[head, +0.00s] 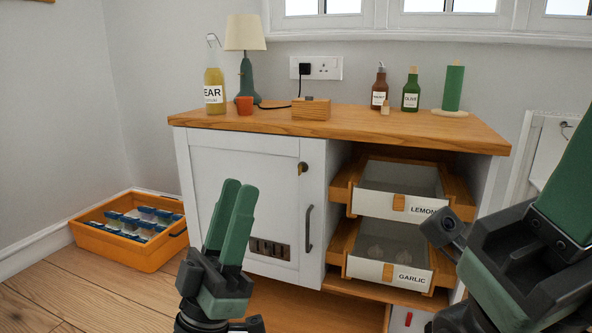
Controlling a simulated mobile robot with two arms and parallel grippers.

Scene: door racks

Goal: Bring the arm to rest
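My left gripper (230,213) is low in the middle of the head view, in front of the white cabinet door (246,198). Its two green fingers point up and sit close together; nothing shows between them, and whether they touch is hard to tell. My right gripper (579,165) is large at the right edge, its green finger cut off by the frame. Its opening and anything in it are out of sight.
A wooden-topped cabinet (330,126) bears bottles, a lamp (246,70) and a small wooden box (311,108). Two drawers, lemon (394,203) and garlic (388,272), stick out at right. An orange crate (150,258) with packets sits on the floor at left.

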